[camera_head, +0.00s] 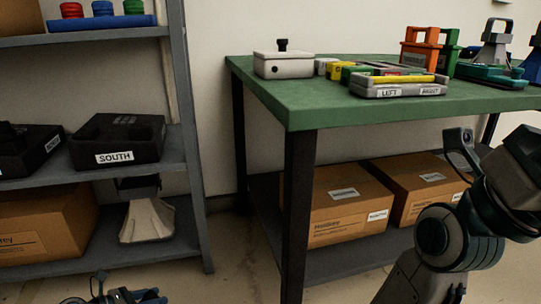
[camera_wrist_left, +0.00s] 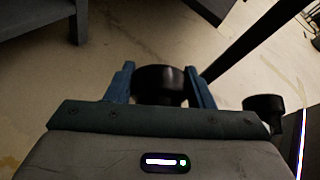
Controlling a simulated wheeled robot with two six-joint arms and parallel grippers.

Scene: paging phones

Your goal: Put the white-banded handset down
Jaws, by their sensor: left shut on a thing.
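My left gripper (camera_wrist_left: 160,88) has its two blue fingers shut on a dark handset (camera_wrist_left: 158,78), with one rounded black end between them. A second rounded black end (camera_wrist_left: 263,104) shows to the right, partly behind the gripper body. No white band shows clearly. In the head view, only a dark part of my left gripper (camera_head: 115,296) shows at the bottom left edge, below the shelf. A black phone base labelled SOUTH (camera_head: 118,158) sits on the middle shelf, with another black base (camera_head: 25,152) to its left. My right gripper is not visible; only its arm shows.
The grey shelf unit (camera_head: 190,150) stands left of the green table (camera_head: 300,105). The table holds a white box (camera_head: 283,66), a LEFT/RIGHT-labelled tray (camera_head: 400,92) and coloured items. Cardboard boxes (camera_head: 350,210) sit underneath. A pale flared object (camera_head: 147,222) stands on the lower shelf.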

